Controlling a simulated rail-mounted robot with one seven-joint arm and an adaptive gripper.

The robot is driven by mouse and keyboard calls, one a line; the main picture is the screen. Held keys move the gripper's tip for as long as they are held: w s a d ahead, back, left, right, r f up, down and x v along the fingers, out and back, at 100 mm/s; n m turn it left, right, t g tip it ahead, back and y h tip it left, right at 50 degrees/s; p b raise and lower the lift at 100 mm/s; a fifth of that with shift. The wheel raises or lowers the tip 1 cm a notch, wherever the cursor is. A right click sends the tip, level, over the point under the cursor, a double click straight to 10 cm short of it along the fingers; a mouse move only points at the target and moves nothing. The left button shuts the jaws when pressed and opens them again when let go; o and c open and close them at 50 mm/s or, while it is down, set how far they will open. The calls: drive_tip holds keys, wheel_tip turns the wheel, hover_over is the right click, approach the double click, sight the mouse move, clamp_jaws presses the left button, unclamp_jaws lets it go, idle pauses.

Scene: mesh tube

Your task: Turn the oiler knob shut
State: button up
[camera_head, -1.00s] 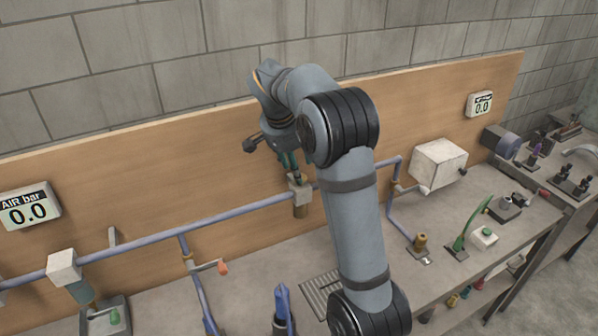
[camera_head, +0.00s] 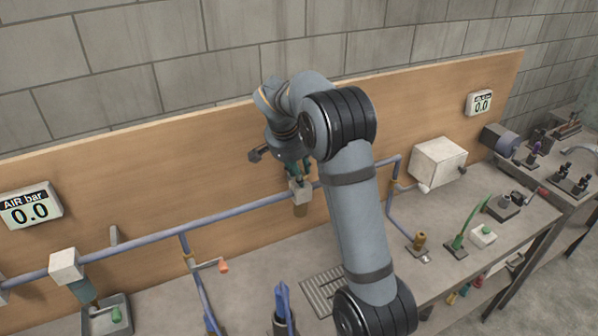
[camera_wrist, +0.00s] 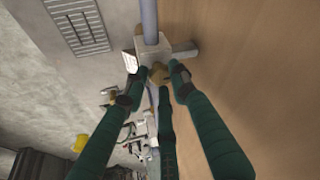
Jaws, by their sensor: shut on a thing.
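The oiler is a pale block (camera_head: 300,192) on the blue-grey pipe along the wooden board, with a brass-brown bowl (camera_head: 300,209) below it. In the wrist view the block (camera_wrist: 157,50) has a small brass knob (camera_wrist: 158,72) on the side facing me. My gripper (camera_head: 299,177) points down at the block from above. In the wrist view its green fingers (camera_wrist: 158,86) close in around the knob, shut on it. The fingertips partly cover the knob, so its turn angle cannot be read.
The pipe (camera_head: 245,205) runs along the board on both sides. An air gauge (camera_head: 29,206) at left reads 0.0. A lever with an orange end (camera_head: 222,266) and a blue-handled tool (camera_head: 283,302) stand left of my arm. A white box (camera_head: 437,162) is at right.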

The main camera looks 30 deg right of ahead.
drive_tip(key=shift+r, duration=0.1)
clamp_jaws()
drive_tip(key=shift+w+n+b, duration=0.1)
drive_tip(key=shift+n+b, duration=0.4)
drive_tip(key=shift+b, duration=0.1)
drive_tip(key=shift+r+n+t, duration=0.1)
drive_tip(key=shift+n+t, duration=0.2)
drive_tip(key=o, duration=0.6)
unclamp_jaws()
drive_tip(key=shift+c, duration=0.2)
drive_tip(key=v, duration=1.2)
drive_tip(key=shift+d, duration=0.2)
